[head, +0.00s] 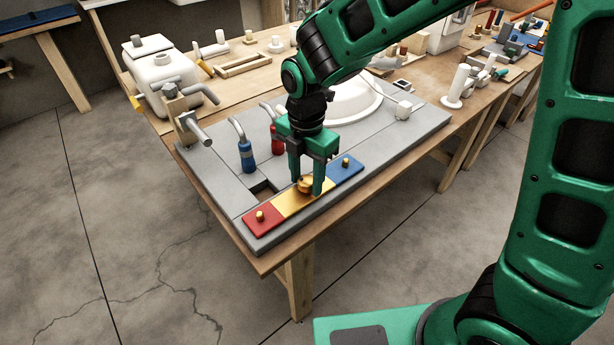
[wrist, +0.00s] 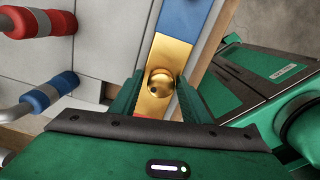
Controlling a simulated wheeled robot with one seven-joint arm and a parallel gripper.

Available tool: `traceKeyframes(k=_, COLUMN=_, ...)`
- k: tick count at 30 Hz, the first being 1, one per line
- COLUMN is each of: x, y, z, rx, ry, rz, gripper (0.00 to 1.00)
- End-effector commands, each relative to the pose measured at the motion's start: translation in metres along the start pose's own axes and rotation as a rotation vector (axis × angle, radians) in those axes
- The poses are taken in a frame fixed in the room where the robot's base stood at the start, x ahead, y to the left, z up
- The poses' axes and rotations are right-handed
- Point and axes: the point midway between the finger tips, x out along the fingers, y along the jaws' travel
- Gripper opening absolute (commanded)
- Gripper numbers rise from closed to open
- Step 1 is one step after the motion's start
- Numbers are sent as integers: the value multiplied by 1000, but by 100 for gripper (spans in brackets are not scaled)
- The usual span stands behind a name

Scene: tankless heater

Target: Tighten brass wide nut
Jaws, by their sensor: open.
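The brass wide nut (head: 304,184) sits on the yellow middle section of a red, yellow and blue strip on the bench. It shows in the wrist view as a shiny rounded brass piece (wrist: 160,84). My gripper (head: 307,188) points down over it, with one green finger on each side. In the wrist view the open fingers (wrist: 157,98) straddle the yellow section, with the nut between and slightly beyond them. I cannot tell whether either finger touches the nut. The fingers hide part of it in the head view.
Smaller brass pieces stand on the red section (head: 261,216) and the blue section (head: 346,162). Blue-handled (head: 246,155) and red-handled (head: 277,140) bent pipes stand behind the strip. A white basin (head: 355,100) lies behind my gripper. A square hole (head: 262,190) is left of the strip.

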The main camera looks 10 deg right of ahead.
Motion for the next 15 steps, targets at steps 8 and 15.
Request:
traceKeyframes(k=8, x=0, y=0, z=0, rx=0, ry=0, rz=0, gripper=18)
traceKeyframes(k=15, x=0, y=1, z=0, rx=29, ry=0, rz=3, gripper=1)
